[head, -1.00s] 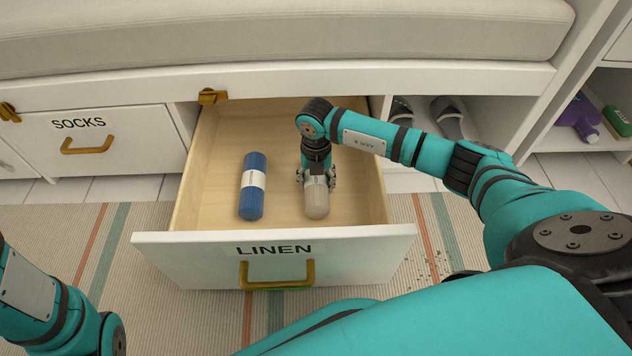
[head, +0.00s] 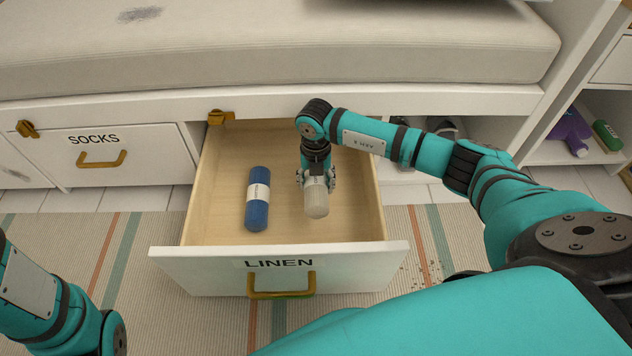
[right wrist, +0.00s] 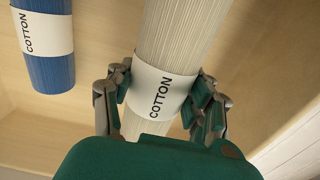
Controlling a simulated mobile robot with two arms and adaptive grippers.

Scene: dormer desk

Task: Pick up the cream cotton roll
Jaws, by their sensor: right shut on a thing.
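The cream cotton roll (head: 317,203) is in the open drawer marked LINEN (head: 215,268), at its right side in the head view. My right gripper (head: 317,181) reaches in from above and is shut on the roll. In the right wrist view the fingers press both sides of the white COTTON label of the cream roll (right wrist: 185,40). The roll looks nearer to the wrist camera than the blue roll and seems raised a little off the drawer floor. My left gripper is outside the view; only part of my left arm shows at lower left.
A blue cotton roll (head: 258,212) with a white label lies on the drawer floor to the left. The drawer's side walls and front panel surround both rolls. A closed SOCKS drawer (head: 125,160) is at left, and the bench cushion (head: 270,50) is above and behind.

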